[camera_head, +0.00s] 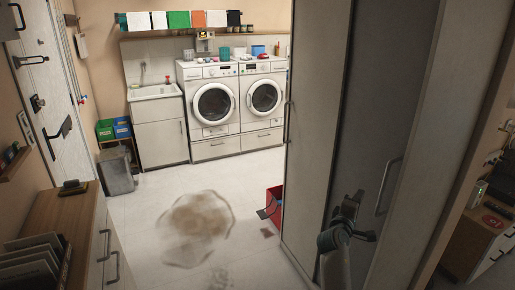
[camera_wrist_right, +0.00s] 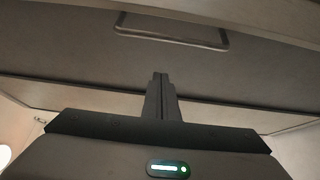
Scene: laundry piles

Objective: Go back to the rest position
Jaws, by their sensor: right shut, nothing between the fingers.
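My right gripper (camera_head: 350,205) is at the lower right of the head view, in front of a tall grey cabinet (camera_head: 316,120). In the right wrist view its dark fingers (camera_wrist_right: 161,82) are together, with nothing between them. A cabinet handle (camera_head: 387,186) is just right of the gripper in the head view. A handle (camera_wrist_right: 172,32) also shows beyond the fingertips in the wrist view. I cannot tell how far the fingers are from the panel. My left gripper is not in view.
A blurred beige patch (camera_head: 197,225) is on the floor, with a red bin (camera_head: 272,205) beside the cabinet. Washing machines (camera_head: 214,103) and a sink cabinet (camera_head: 161,142) stand at the back. A wooden-topped dresser (camera_head: 85,215) is at left. Pale floor (camera_head: 150,205) lies open between.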

